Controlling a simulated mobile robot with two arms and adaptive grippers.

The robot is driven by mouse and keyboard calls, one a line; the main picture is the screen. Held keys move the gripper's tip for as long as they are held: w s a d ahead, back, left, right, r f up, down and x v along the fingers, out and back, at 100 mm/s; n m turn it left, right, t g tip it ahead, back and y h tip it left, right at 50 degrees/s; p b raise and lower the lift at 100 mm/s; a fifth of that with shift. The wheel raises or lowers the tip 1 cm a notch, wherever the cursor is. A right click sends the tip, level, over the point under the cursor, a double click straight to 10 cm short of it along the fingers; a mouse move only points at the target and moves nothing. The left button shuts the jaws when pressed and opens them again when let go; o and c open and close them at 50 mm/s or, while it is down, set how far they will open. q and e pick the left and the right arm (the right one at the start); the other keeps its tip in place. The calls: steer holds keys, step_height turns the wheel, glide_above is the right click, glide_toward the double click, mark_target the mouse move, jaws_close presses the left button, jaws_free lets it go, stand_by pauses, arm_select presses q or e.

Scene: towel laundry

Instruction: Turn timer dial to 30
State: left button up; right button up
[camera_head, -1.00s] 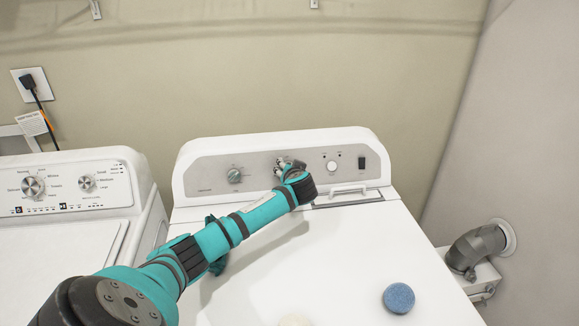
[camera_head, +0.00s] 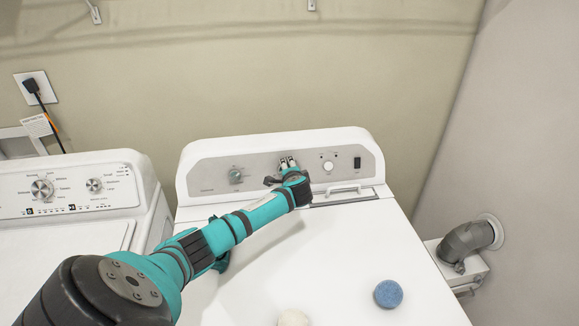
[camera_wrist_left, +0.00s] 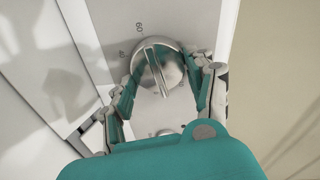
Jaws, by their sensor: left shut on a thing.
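The timer dial (camera_wrist_left: 157,60) is a round silver knob with a raised bar on the panel of the white dryer (camera_head: 205,165). In the left wrist view the bar runs nearly up and down, its upper end tilted left, and a 60 mark is printed above the knob. My left gripper (camera_wrist_left: 162,83) has a finger on each side of the dial and is shut on it. In the head view my left gripper (camera_head: 287,164) is at the middle of the panel and hides the dial. My right gripper is not in view.
Another knob (camera_head: 235,175) is left on the panel, with a small round button (camera_head: 328,166) and a black switch (camera_head: 357,163) at right. A blue ball (camera_head: 388,294) and a white ball (camera_head: 293,318) lie on the dryer top. A washer (camera_head: 70,190) stands at left.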

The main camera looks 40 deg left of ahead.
arm_select(q)
steer(key=m+p, duration=0.3)
steer(key=m, duration=0.1)
steer(key=shift+d+m, duration=0.1)
steer(key=shift+m, duration=0.2)
steer(key=m+p, duration=0.2)
steer(key=m, duration=0.1)
steer(key=shift+s+f+m, duration=0.1)
steer(key=shift+m, duration=0.2)
steer(key=m+p, duration=0.1)
steer(key=m, duration=0.2)
steer(key=shift+s+f+p, duration=0.1)
steer(key=shift+f+p, duration=0.05)
steer(key=shift+p, duration=0.25)
steer(key=shift+f+m+g+p, duration=0.15)
steer(key=shift+m+g+p, duration=0.15)
steer(key=shift+m, duration=0.9)
steer(key=shift+s, duration=0.1)
steer(key=o, duration=1.1)
